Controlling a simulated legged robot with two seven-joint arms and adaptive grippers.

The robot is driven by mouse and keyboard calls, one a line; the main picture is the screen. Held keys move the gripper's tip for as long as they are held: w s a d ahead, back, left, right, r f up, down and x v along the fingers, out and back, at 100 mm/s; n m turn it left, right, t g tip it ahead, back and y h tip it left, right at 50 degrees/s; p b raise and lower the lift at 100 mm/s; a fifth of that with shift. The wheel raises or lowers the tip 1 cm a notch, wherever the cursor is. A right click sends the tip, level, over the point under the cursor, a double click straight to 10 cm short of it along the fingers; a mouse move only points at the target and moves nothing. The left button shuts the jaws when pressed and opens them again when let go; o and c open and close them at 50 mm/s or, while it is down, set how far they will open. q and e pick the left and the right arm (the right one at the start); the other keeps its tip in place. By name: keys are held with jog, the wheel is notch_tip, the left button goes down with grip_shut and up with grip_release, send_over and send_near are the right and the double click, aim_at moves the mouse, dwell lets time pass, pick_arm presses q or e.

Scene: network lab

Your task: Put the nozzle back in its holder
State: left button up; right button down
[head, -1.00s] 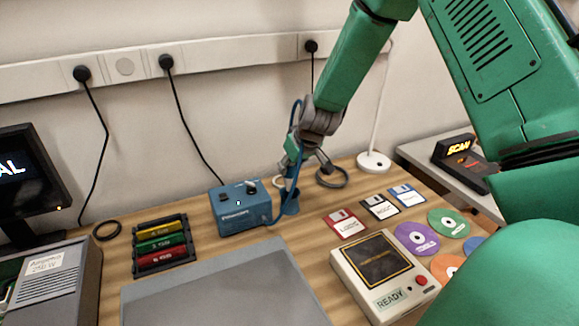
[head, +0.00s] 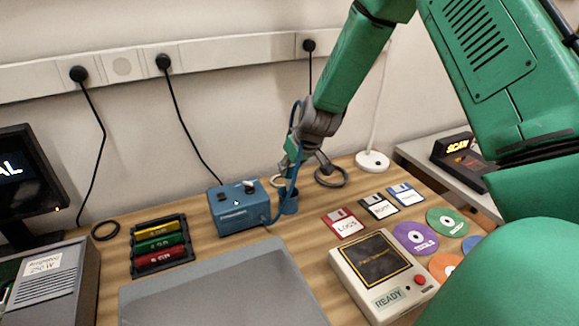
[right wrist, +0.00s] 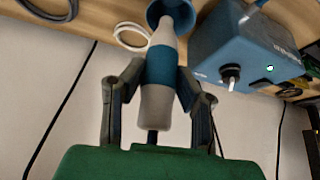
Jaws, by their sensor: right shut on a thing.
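The nozzle (right wrist: 158,70), a grey cylinder with a blue band, is held between the two fingers of my right gripper (right wrist: 157,88), which is shut on it. In the head view my right gripper (head: 305,165) is above the holder (head: 289,205), a small blue cup on the desk. In the right wrist view the nozzle's tip is at the mouth of the holder (right wrist: 168,8) and overlaps it; how deep it sits inside I cannot tell. A blue hose (head: 293,120) loops up beside the wrist. My left gripper is not in view.
A blue box (head: 238,207) with a knob stands just left of the holder. Floppy disks (head: 379,207) and a beige READY device (head: 382,275) lie nearer, and a grey panel (head: 220,290) is in front.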

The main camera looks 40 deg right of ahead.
aim_at(291, 182)
jog(key=shift+d+f, duration=0.15)
jog(key=shift+f, duration=0.35)
jog(key=shift+f+b, duration=0.2)
jog(key=shift+b, duration=0.15)
jog(key=shift+f, duration=0.35)
jog(key=shift+f+b, duration=1.2)
jog(key=shift+f, duration=0.3)
jog(key=shift+f, duration=0.1)
jog(key=shift+a, duration=0.35)
jog(key=shift+f, duration=0.4)
jog(key=c, duration=1.1)
grip_release()
jog(key=shift+c, duration=0.2)
